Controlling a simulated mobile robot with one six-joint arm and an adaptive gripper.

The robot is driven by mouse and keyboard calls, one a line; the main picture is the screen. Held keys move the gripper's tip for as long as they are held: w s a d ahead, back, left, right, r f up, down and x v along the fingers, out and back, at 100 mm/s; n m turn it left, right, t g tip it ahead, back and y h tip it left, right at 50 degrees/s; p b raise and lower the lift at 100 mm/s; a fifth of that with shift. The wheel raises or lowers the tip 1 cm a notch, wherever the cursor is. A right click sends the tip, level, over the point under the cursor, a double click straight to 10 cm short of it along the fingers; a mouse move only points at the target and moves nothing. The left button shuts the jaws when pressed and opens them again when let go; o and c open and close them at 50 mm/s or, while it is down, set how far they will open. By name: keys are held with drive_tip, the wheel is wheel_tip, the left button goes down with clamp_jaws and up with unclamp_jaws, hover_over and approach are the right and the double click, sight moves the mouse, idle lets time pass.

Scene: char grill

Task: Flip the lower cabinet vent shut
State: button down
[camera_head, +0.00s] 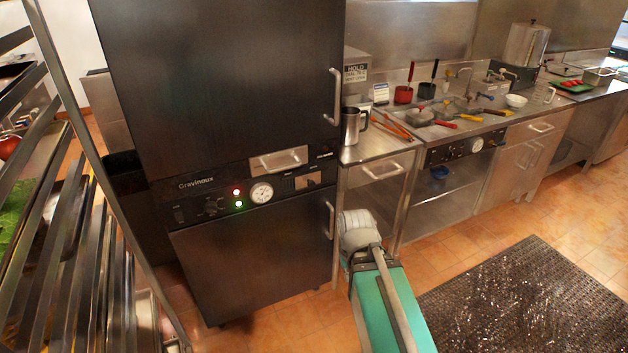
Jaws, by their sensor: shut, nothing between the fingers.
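The tall dark cabinet (230,80) stands left of centre, with an upper door and a lower door (255,252). Both doors look closed, each with a metal handle on its right side. The lower handle (329,220) is upright near the door's right edge. A control panel (215,204) with a dial and red and green lights runs between the doors. I cannot make out a vent on the lower cabinet or its position. My arm (385,290) rises from the bottom edge to a pale rounded joint right of the lower door. My gripper's fingers do not show.
A metal rack (58,190) stands close at the left. A steel counter (372,150) with a drawer, pitcher and tools runs to the right of the cabinet. A dark floor mat (530,300) lies at the lower right.

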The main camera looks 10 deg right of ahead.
drive_tip(key=shift+w+a, duration=0.1)
drive_tip(key=shift+w, duration=0.15)
drive_tip(key=w+f+m+t+y+b, duration=0.1)
drive_tip(key=w+y+b, duration=0.15)
drive_tip(key=w, duration=0.75)
drive_tip(key=w+f+t+y+b, duration=0.15)
drive_tip(key=w+y, duration=0.25)
drive_tip(key=w, duration=0.5)
drive_tip(key=w+d+r+m+t+y+b, duration=0.1)
drive_tip(key=w+d+r+t, duration=0.1)
drive_tip(key=w, duration=0.4)
drive_tip(key=w+d+r+m+t+y+b, duration=0.1)
drive_tip(key=w+d+r+t+y+b, duration=0.1)
drive_tip(key=w+d, duration=0.2)
drive_tip(key=w+d+r+m+t+y+b, duration=0.1)
drive_tip(key=w+d, duration=0.3)
drive_tip(key=w, duration=0.6)
drive_tip(key=shift+r+t+b, duration=0.45)
drive_tip(key=shift+r+t, duration=0.2)
drive_tip(key=shift+t, duration=0.2)
drive_tip(key=shift+w+a+y, duration=0.1)
drive_tip(key=shift+y, duration=0.15)
